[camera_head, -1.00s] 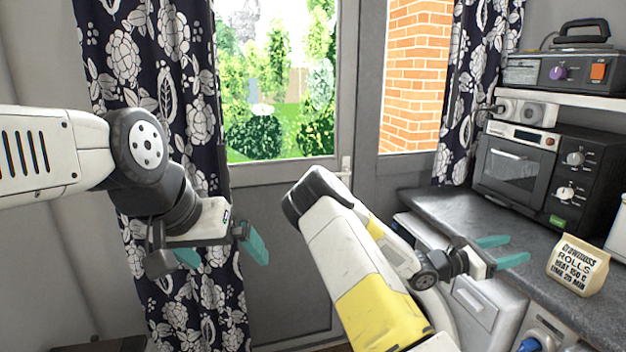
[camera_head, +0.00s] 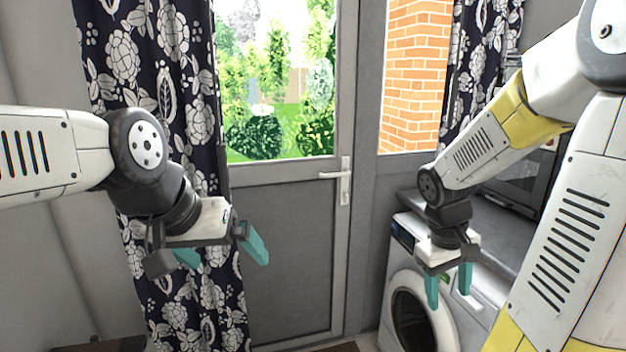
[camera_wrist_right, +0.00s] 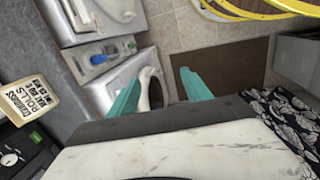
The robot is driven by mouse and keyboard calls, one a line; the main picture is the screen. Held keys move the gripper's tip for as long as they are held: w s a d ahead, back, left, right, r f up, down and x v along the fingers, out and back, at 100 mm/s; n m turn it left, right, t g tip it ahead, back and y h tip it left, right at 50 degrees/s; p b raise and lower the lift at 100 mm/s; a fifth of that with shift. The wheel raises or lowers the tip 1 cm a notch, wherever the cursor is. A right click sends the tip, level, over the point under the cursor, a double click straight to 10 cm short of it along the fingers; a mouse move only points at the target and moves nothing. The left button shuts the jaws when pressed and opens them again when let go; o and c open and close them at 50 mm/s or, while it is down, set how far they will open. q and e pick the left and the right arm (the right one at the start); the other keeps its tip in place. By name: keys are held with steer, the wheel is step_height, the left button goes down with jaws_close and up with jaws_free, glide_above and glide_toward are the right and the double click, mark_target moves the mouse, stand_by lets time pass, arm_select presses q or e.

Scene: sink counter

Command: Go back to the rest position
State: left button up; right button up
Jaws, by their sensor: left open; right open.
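My left gripper (camera_head: 222,254) is at the left of the head view, in front of the patterned curtain. Its teal fingers are apart and hold nothing. My right gripper (camera_head: 448,288) hangs with its fingers pointing down, in front of the white washing machine (camera_head: 402,270). Its teal fingers are apart with nothing between them. In the right wrist view the same right gripper (camera_wrist_right: 163,88) shows open and empty above the floor and the machine fronts.
A grey door (camera_head: 285,230) with a white handle stands behind, between the curtain (camera_head: 165,90) and the washing machine. The dark counter (camera_head: 495,235) and microwave (camera_head: 520,180) are partly hidden by my right arm. A rolls package (camera_wrist_right: 30,99) lies at the left of the wrist view.

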steer(key=s+a+r+m+t+y, duration=0.2)
steer(key=s+a+r+t+y, duration=0.2)
steer(key=a+r, duration=0.8)
steer(key=shift+s+a+r+t+y, duration=0.3)
steer(key=shift+s+r+t, duration=0.2)
steer(key=shift+s+t, duration=0.5)
